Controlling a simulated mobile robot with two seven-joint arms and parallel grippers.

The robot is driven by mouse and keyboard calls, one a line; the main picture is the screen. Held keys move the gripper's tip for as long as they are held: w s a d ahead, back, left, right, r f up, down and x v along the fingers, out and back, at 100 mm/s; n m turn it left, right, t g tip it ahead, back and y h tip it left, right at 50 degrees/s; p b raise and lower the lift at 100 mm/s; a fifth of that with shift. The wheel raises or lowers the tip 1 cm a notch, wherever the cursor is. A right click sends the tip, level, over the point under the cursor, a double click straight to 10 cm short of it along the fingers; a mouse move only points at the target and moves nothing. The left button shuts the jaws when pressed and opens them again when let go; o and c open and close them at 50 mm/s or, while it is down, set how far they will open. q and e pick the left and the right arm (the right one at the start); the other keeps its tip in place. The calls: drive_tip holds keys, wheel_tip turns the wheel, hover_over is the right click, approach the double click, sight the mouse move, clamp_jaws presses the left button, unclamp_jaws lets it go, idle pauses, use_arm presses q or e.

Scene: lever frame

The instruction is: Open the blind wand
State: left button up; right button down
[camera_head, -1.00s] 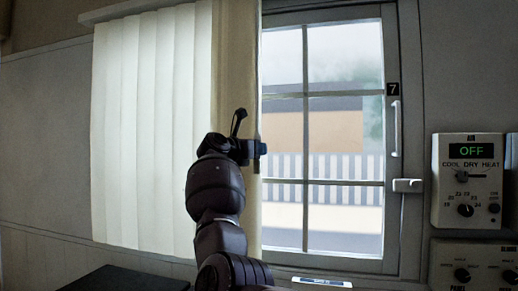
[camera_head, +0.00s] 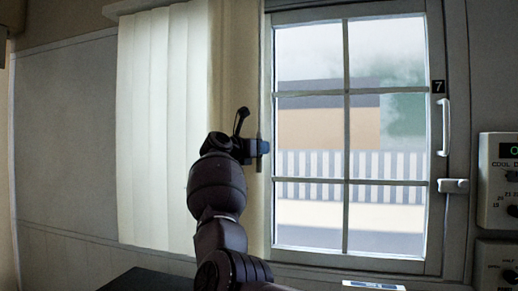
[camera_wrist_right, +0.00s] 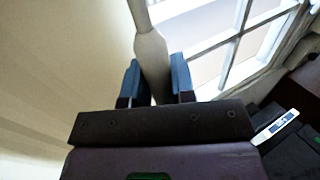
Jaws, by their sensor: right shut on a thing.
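The blind (camera_head: 160,130), made of pale vertical slats, hangs left of the window and covers the wall there. My right gripper (camera_head: 262,148) is at the blind's right edge, beside the window frame. In the right wrist view my right gripper (camera_wrist_right: 154,82) has its two blue fingers on either side of the pale blind wand (camera_wrist_right: 150,52), shut on it. The wand runs up out of the top of that view. My left gripper is not in view.
The window (camera_head: 348,135) has a white handle (camera_head: 443,127) and a latch (camera_head: 453,186) on its right side. A control panel (camera_head: 497,182) is at the right edge. A small white device (camera_head: 373,286) lies below the window. A dark surface is at the bottom left.

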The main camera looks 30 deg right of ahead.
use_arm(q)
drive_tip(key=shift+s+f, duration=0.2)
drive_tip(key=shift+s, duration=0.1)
use_arm(e)
drive_tip(key=shift+r, duration=0.1)
drive_tip(key=c, duration=1)
unclamp_jaws()
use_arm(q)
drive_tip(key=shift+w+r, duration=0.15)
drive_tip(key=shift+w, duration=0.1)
use_arm(e)
drive_tip(key=shift+o, duration=0.2)
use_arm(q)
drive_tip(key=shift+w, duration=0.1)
use_arm(e)
drive_tip(key=shift+a, duration=0.15)
